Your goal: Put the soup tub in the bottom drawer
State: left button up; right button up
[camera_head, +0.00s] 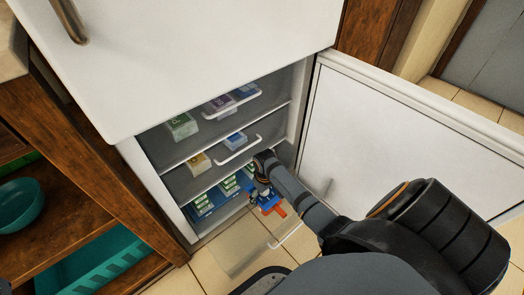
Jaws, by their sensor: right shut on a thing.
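My right gripper (264,190) reaches down into the open lower cabinet of the white fridge, at the bottom drawer. It is shut on a small blue-and-red item (268,202), mostly hidden by the fingers; I cannot tell for sure that this is the soup tub. The clear bottom drawer (235,250) is pulled out over the floor, with a white handle bar (287,236) at its front. The item is over or inside the rear of this drawer; its exact height is unclear. My left gripper is not in view.
Blue boxes with green-and-white packs (204,203) stand at the back of the bottom level. Upper drawers hold a green-labelled tub (182,126), a purple one (217,104) and a yellow one (198,163). The open door (400,140) stands at right. Wooden shelving (120,190) is at left.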

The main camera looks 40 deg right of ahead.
jog(key=shift+w+f, duration=0.1)
notch_tip(320, 180, down, 4)
jog(key=b, duration=0.2)
jog(key=shift+r+b, duration=0.2)
jog(key=shift+b, duration=0.1)
jog(key=shift+f, duration=0.15)
jog(key=shift+r, duration=0.2)
jog(key=o, duration=1.2)
jog(key=shift+f, duration=0.15)
